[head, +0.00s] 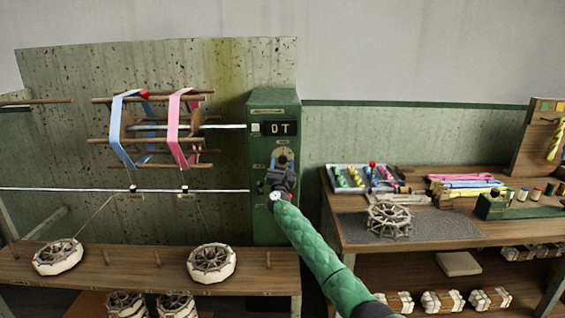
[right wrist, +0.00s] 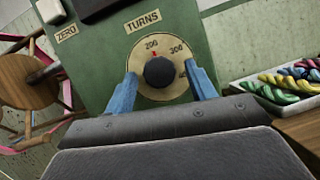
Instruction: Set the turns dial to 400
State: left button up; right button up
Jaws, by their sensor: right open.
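The turns dial is a round brass plate (right wrist: 145,53) with a black knob (right wrist: 160,71), under a "TURNS" label (right wrist: 142,21) in the right wrist view. The marks 200 and 300 are readable and a further one at the right is partly hidden. A small red mark above the knob points close to 200. In the head view the dial (head: 282,157) is on the green control box (head: 273,220). My right gripper (right wrist: 163,88) is open, its blue fingers on either side of the knob; contact cannot be told. My left gripper is not in view.
A display (head: 281,129) on the box reads "DT". A "ZERO" label (right wrist: 67,32) and a pale button (right wrist: 50,10) sit beside the dial. A reel with blue and pink skeins (head: 180,130) is at the left, a cluttered wooden table (head: 350,232) at the right.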

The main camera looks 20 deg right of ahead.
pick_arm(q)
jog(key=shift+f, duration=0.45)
pick_arm(e)
jog(key=shift+w+d+r, duration=0.15)
jog(key=shift+w+r, duration=0.05)
jog(key=shift+w, duration=0.2)
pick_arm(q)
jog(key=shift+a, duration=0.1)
pick_arm(e)
jog(key=c, duration=1)
